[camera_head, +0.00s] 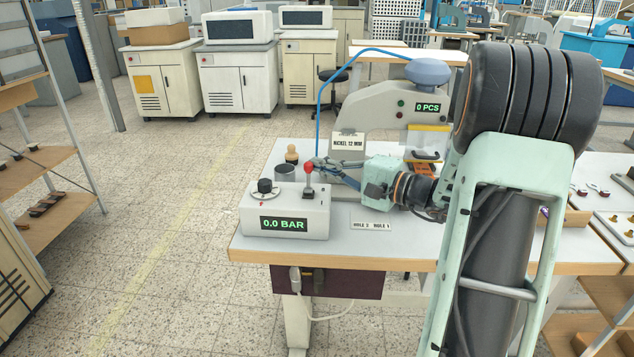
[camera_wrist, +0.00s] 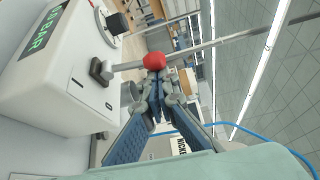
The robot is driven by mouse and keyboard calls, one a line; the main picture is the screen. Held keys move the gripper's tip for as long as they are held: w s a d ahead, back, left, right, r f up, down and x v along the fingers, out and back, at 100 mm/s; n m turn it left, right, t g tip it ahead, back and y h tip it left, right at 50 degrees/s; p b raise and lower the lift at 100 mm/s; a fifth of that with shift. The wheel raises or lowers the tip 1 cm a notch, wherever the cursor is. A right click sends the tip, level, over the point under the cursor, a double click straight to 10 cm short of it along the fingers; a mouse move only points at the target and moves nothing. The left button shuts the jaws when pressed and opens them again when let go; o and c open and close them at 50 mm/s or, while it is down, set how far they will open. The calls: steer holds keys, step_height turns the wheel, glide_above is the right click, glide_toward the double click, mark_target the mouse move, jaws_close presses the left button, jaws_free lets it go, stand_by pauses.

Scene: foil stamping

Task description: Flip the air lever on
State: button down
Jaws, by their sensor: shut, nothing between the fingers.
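The air lever (camera_head: 309,178) is a short metal stick with a red ball knob, standing on top of a white box (camera_head: 285,215) whose green display reads 0.0 BAR. The lever's red knob (camera_wrist: 154,61) also shows in the wrist view, with its metal stem running left to the box. My gripper (camera_head: 318,163) is shut with nothing in it. Its fingertips are right beside the red knob in the head view. In the wrist view my gripper (camera_wrist: 154,84) has its tips just below the knob. I cannot tell whether they touch it.
A black dial knob (camera_head: 265,186) sits on the same box, left of the lever. Behind are a wooden-topped stamp (camera_head: 291,154) and a grey cup (camera_head: 284,173). A grey press (camera_head: 390,108) with a blue hose stands behind my gripper. The table's front left (camera_head: 262,250) is clear.

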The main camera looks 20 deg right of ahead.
mark_target(309, 169)
steer(key=shift+s+a+f+n+t+y+b, duration=0.1)
steer(key=shift+s+n+t+b, duration=0.2)
steer(key=shift+b, duration=0.5)
steer(key=shift+s+a+n+g+y+b, duration=0.1)
steer(key=shift+n+b, duration=0.25)
steer(key=shift+b, duration=0.5)
steer(key=shift+s+a+f+n+t+y+b, duration=0.1)
steer(key=shift+s+n+t+b, duration=0.2)
steer(key=shift+b, duration=0.5)
steer(key=b, duration=0.1)
steer(key=s+b, duration=0.1)
steer(key=b, duration=0.1)
steer(key=shift+a+r, duration=0.2)
steer(key=shift+s+a+b, duration=0.15)
steer(key=shift+s+b, duration=0.25)
steer(key=shift+b, duration=0.25)
steer(key=shift+s+a+b, duration=0.1)
steer(key=shift+s+b, duration=0.1)
steer(key=shift+b, duration=0.1)
steer(key=shift+w+r, duration=0.15)
steer(key=shift+r, duration=0.05)
steer(key=w+d+r, duration=0.1)
steer(key=w+d+p, duration=0.1)
steer(key=shift+w+d+r, duration=0.15)
steer(key=shift+d+r, duration=0.2)
steer(key=shift+r, duration=0.05)
steer(key=f+p+v, duration=0.1)
steer(key=f+v, duration=0.1)
steer(key=v, duration=0.7)
